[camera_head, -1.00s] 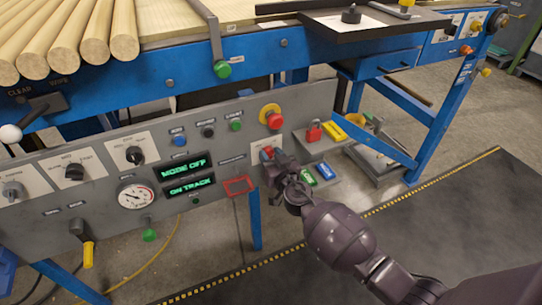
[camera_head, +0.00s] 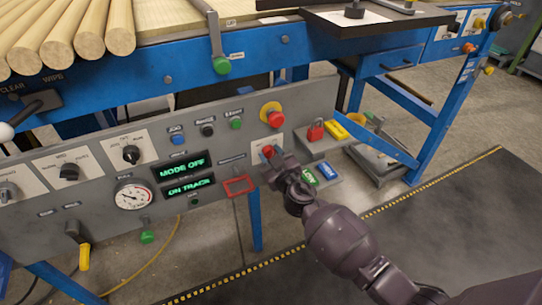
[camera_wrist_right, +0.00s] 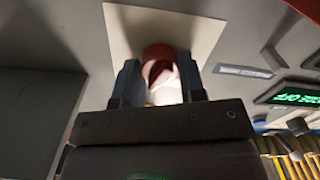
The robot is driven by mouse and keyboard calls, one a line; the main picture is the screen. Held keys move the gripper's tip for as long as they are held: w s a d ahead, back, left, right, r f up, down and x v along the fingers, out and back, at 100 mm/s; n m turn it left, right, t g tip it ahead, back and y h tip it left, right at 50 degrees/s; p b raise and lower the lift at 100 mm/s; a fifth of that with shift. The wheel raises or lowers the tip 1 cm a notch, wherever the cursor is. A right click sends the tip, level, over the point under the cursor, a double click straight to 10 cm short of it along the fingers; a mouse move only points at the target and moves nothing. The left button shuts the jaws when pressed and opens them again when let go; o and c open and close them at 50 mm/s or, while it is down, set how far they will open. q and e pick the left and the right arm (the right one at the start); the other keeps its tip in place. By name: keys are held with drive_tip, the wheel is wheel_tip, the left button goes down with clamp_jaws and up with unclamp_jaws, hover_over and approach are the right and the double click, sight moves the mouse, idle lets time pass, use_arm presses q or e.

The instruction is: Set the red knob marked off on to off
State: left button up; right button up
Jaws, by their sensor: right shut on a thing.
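The red knob (camera_head: 268,151) sits on a pale plate near the right end of the grey control panel (camera_head: 110,232). My right gripper (camera_head: 275,162) is at the knob and covers part of it. In the right wrist view the red knob (camera_wrist_right: 158,60) is between the two fingers of my right gripper (camera_wrist_right: 158,85), which are closed on its sides. The knob's off and on marks cannot be read. The upper display (camera_head: 182,168) reads MODE OFF and the lower one reads ON TRACK. My left gripper is not in view.
A red mushroom button (camera_head: 272,114) on a yellow ring is just above the knob. A red frame (camera_head: 239,186) is at its lower left. Wooden rods (camera_head: 60,40) lie at the upper left.

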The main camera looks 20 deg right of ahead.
drive_tip(key=n, duration=0.2)
drive_tip(key=shift+n, duration=0.4)
drive_tip(key=n, duration=0.2)
drive_tip(key=shift+n, duration=0.4)
drive_tip(key=n, duration=0.4)
drive_tip(key=shift+n, duration=1.6)
drive_tip(key=o, duration=0.9)
drive_tip(key=shift+a, duration=0.1)
